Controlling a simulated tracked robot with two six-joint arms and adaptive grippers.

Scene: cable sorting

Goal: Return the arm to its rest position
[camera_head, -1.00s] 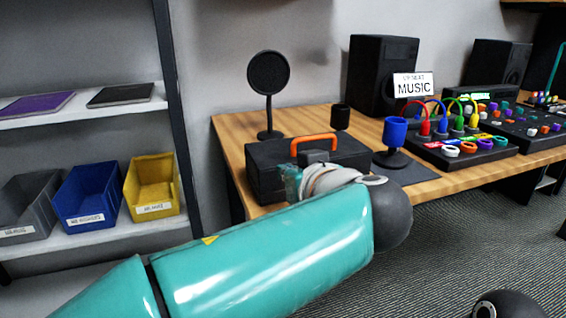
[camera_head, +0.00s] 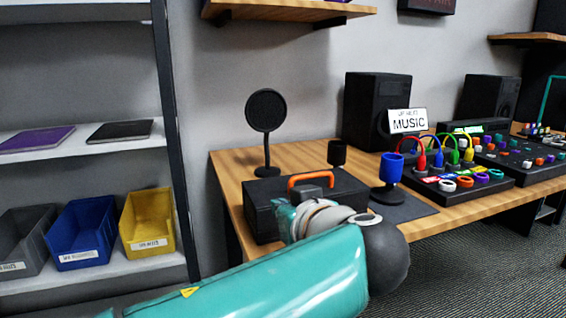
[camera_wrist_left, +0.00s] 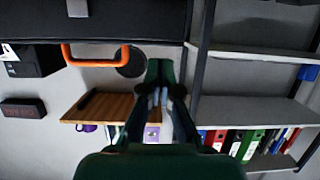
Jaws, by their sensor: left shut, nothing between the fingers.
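My left arm (camera_head: 270,275) reaches in from the bottom left of the head view, with its teal wrist end (camera_head: 287,218) in front of the black case. The left gripper (camera_wrist_left: 165,78) shows in the left wrist view, its dark green fingers together with nothing between them. In the head view the arm's own links largely hide the fingers. My right gripper is in neither view. Coloured cables (camera_head: 440,140) arch over the black mixer (camera_head: 470,195) on the desk at the right.
The black case (camera_head: 262,205) with an orange handle (camera_head: 314,173) sits at the desk's (camera_head: 229,169) front left. A round black mic screen (camera_head: 265,110) and blue microphone (camera_head: 391,168) stand near it. Shelves at the left hold a blue bin (camera_head: 85,230) and yellow bin (camera_head: 150,222).

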